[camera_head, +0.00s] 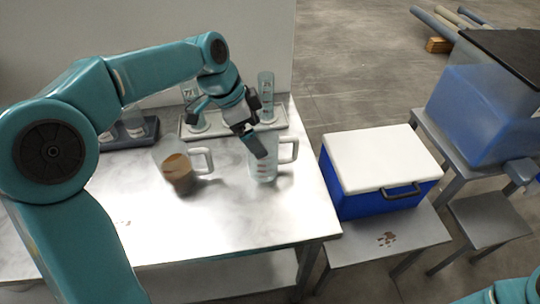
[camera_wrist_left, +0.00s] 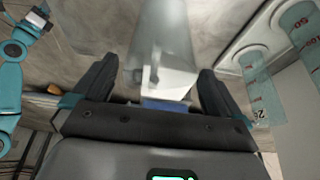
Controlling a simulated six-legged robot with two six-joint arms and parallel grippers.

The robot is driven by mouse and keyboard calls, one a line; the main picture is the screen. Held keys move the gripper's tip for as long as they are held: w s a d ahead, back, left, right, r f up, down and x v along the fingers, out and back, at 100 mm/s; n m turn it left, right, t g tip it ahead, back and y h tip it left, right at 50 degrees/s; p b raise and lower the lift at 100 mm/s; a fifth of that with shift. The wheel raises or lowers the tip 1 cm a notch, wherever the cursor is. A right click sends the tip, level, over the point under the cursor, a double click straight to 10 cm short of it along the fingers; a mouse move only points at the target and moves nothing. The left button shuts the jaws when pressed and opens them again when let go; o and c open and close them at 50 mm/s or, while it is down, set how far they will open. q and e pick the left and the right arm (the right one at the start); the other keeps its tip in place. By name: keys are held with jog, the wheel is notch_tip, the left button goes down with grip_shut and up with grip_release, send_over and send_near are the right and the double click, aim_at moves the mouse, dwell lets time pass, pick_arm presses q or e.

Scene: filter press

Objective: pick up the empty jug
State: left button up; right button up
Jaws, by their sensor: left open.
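The empty jug (camera_head: 263,168) is clear, with a handle on its right side, and stands upright near the right end of the white table. My left gripper (camera_head: 256,143) is open, with its fingers at the jug's rim; they partly hide the jug in the head view. In the left wrist view, the clear jug (camera_wrist_left: 160,45) shows blurred between the spread fingers of my left gripper (camera_wrist_left: 155,95). I cannot tell whether they touch it. What looks like my right gripper (camera_wrist_left: 38,18) is small at the upper left of that view, its jaws unclear.
A second jug (camera_head: 177,168) holding brown liquid, tilted in the picture, stands left of the empty one. A blue cool box with a white lid (camera_head: 378,158) sits on a low bench right of the table (camera_head: 225,225).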

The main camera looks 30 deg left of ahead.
aim_at(273, 154)
pick_arm(q)
jog(key=x, duration=0.6)
jog(key=shift+f, duration=0.15)
jog(key=shift+s, duration=0.1)
jog(key=shift+c, duration=0.3)
jog(key=c, duration=0.8)
